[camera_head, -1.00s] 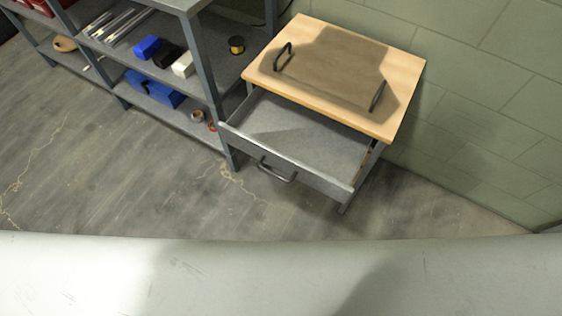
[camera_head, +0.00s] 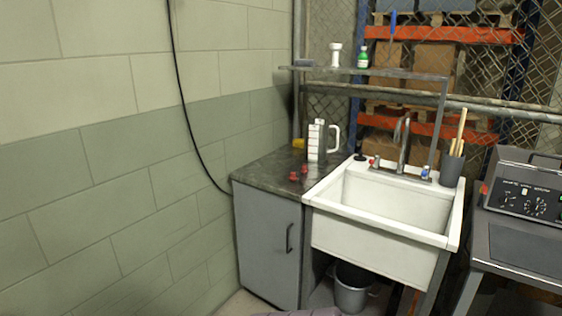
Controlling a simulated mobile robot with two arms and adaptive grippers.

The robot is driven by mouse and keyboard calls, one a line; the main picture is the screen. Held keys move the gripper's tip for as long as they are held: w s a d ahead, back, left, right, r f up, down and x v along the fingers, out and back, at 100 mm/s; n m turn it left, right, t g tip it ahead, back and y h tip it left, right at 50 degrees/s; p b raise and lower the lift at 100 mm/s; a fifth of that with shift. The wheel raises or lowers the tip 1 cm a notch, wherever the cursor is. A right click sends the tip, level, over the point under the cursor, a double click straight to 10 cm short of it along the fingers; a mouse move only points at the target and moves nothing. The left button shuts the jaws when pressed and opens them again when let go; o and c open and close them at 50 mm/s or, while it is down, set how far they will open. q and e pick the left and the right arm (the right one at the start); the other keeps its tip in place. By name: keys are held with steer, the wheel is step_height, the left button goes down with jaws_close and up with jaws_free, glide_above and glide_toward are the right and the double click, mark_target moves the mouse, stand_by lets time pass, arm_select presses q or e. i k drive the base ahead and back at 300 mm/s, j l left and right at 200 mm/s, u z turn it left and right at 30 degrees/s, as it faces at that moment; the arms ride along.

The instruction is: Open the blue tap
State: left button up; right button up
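The blue tap (camera_head: 425,172) is a small blue-topped handle on the back rim of the white sink (camera_head: 335,196), right of the curved metal spout (camera_head: 403,140). A red-topped tap (camera_head: 375,161) stands left of the spout. I cannot tell from this view how far either handle is turned. No water stream shows at the spout. Neither of my grippers is in view.
A grey cabinet (camera_head: 268,250) with a dark worktop stands left of the sink, bearing a white jug (camera_head: 317,141) and red pieces (camera_head: 299,173). A shelf (camera_head: 375,71) spans above. A bucket (camera_head: 352,288) stands below. A grey machine (camera_head: 520,210) stands at right.

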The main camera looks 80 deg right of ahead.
mark_target(427, 167)
steer(key=z, duration=3.6)
